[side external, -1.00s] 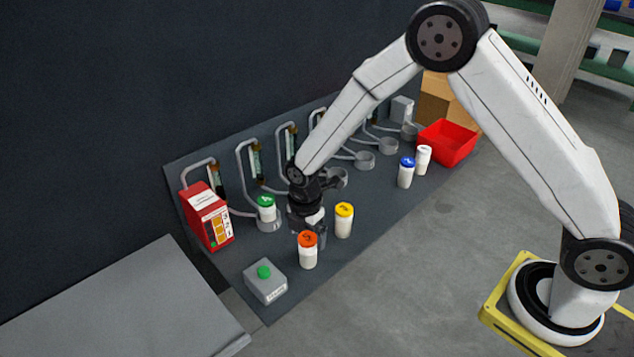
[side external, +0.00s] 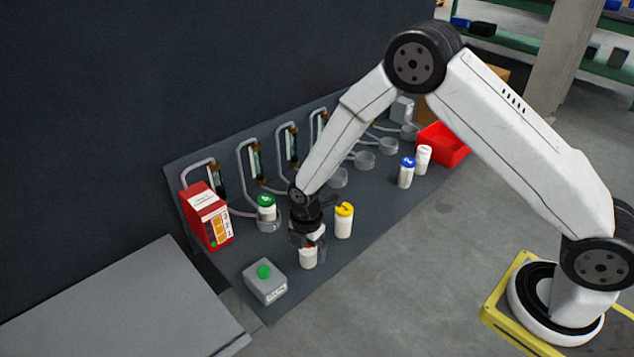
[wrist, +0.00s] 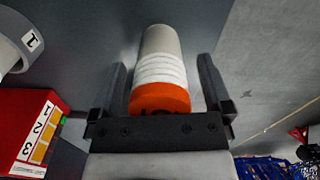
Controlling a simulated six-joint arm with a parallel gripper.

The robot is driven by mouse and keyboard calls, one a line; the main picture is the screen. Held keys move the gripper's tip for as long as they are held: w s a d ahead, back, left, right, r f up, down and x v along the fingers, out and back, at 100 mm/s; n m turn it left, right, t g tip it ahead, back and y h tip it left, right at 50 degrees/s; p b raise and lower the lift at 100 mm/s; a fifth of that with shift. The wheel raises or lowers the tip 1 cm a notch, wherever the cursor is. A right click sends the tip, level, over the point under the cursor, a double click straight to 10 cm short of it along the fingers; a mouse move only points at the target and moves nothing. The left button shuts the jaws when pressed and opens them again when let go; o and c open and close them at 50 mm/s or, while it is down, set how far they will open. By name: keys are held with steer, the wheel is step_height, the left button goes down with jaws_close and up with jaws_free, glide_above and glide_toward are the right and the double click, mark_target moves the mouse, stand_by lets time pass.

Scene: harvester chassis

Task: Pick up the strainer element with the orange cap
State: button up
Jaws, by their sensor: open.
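The strainer element with the orange cap (wrist: 160,102) stands between my gripper's two open fingers in the wrist view, with its white ribbed body beyond the cap. My gripper (wrist: 168,90) is open around it, with a gap visible on each side. In the side view my gripper (side external: 308,240) is right over this element, whose white lower body (side external: 308,259) shows below the fingers. Its orange cap is mostly hidden there.
A yellow-capped element (side external: 344,221) stands close to the right of my gripper. A green-capped element (side external: 266,207) sits in a ring holder at left. A red box (side external: 207,218), a grey green-button box (side external: 265,281), a blue-capped element (side external: 406,173) and a red bin (side external: 443,146) are around.

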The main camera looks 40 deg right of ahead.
jaws_close()
steer(key=shift+r, duration=0.15)
steer(key=shift+r, duration=0.85)
steer(key=s+d+r, duration=0.2)
steer(key=s+r, duration=0.9)
steer(key=s, duration=0.2)
steer(key=shift+s+d, duration=0.25)
steer(key=shift+s, duration=0.15)
steer(key=shift+w, duration=0.1)
